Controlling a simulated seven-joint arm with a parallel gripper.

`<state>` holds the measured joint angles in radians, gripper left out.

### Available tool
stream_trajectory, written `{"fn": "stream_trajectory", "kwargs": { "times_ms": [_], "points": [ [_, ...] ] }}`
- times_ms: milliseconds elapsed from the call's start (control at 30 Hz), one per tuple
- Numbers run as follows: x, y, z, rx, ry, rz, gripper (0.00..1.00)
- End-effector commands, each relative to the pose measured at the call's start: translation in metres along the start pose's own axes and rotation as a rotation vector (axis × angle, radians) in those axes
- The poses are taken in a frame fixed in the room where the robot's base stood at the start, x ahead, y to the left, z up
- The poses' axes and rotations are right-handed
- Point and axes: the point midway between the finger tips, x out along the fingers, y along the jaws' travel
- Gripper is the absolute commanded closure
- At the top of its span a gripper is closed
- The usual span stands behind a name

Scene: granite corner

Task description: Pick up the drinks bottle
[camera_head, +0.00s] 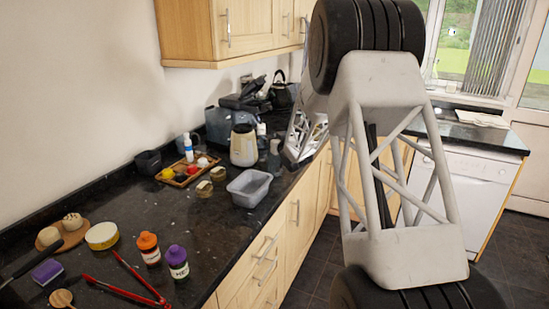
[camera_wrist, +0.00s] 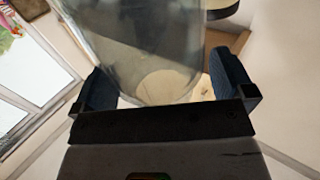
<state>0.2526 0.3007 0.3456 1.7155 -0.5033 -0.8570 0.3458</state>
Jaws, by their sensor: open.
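A large, see-through greyish bottle shape, which I take to be the drinks bottle (camera_wrist: 150,45), fills the upper middle of the wrist view. My gripper (camera_wrist: 163,82) is open, with one dark blue-padded finger to each side of it. A clear gap shows on the right; on the left the finger is close to its edge, and I cannot tell whether it touches. In the head view a small grey bottle (camera_head: 274,157) stands on the counter beside the end of my arm, and seems to be the same one. My arm hides most of the gripper there.
A cream jug (camera_head: 243,146) stands just left of the grey bottle, and a grey plastic tub (camera_head: 248,188) in front. A wooden tray (camera_head: 187,173) with small items and a blue-and-white bottle (camera_head: 188,148) are further left. Red tongs (camera_head: 125,280) lie at the near counter edge.

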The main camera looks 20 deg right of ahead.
Motion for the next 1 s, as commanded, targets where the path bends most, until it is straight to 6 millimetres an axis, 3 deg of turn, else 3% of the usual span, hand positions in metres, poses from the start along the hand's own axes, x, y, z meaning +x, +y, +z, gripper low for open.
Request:
{"fn": "stream_trajectory", "kwargs": {
  "times_ms": [100,500,833,1000],
  "points": [
    [0.000,0.000,0.000,0.000,0.000,0.000,0.02],
    [0.000,0.000,0.000,0.000,0.000,0.000,0.63],
    [0.000,0.000,-0.003,0.000,0.001,0.000,0.64],
    [0.000,0.000,-0.014,-0.001,0.001,0.000,0.64]
  ]
}}
